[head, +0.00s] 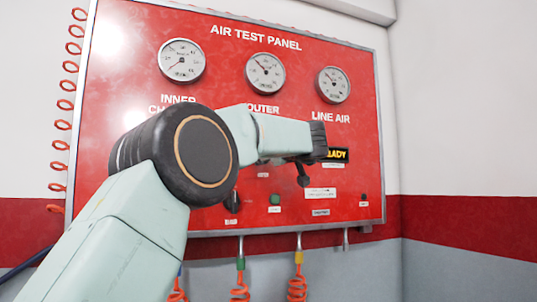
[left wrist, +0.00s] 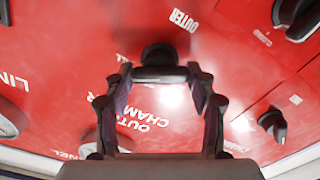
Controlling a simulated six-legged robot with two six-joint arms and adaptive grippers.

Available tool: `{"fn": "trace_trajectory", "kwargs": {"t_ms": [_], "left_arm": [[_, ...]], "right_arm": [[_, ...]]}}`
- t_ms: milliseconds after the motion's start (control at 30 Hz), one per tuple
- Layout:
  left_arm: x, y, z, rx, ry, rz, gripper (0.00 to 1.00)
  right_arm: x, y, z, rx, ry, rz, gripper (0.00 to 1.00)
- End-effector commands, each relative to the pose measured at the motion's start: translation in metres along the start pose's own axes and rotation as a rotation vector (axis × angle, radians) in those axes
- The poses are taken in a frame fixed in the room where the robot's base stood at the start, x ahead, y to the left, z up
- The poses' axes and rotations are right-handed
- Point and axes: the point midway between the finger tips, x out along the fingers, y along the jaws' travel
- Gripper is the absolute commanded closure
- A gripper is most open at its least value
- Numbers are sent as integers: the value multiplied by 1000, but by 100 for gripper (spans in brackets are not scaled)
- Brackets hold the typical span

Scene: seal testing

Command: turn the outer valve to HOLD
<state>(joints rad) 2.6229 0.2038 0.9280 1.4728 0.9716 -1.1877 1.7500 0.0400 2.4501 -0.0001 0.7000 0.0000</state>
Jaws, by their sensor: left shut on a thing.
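The red air test panel (head: 345,205) hangs on the wall in the head view, with gauges labelled INNER, OUTER and LINE AIR. My left arm reaches across its middle and covers part of the valve area. My left gripper (left wrist: 160,76) is shut on a black knob (left wrist: 159,54) in the left wrist view, a finger on each side. A partly covered OUTER CHAM label is printed beside it, so it looks like the outer valve. Its pointer direction cannot be told. In the head view only a dark finger (head: 303,176) shows below the wrist. My right gripper is not in view.
Another black knob (head: 232,201) and a green button (head: 275,199) sit low on the panel. A READY display (head: 338,155) is right of my wrist. Orange coiled hoses (head: 297,285) hang below. More black knobs (left wrist: 272,122) show right in the left wrist view.

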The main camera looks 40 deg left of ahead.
Motion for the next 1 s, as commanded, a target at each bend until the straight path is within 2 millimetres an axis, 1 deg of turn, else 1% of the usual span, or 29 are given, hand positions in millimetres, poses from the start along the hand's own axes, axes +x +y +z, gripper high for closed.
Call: {"fn": "trace_trajectory", "kwargs": {"t_ms": [33, 267, 467, 733, 1000], "left_arm": [[0, 0, -3, -3, 5, -1, 75], [0, 0, -4, -23, 6, -1, 75], [0, 0, -5, -112, 6, 0, 75], [0, -1, -6, -341, 7, 1, 75], [0, -2, -5, -597, 8, 2, 75]], "right_arm": [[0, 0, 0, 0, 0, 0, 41], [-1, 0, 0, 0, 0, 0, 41], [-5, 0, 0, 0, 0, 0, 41], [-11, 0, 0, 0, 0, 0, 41], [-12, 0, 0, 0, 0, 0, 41]]}}
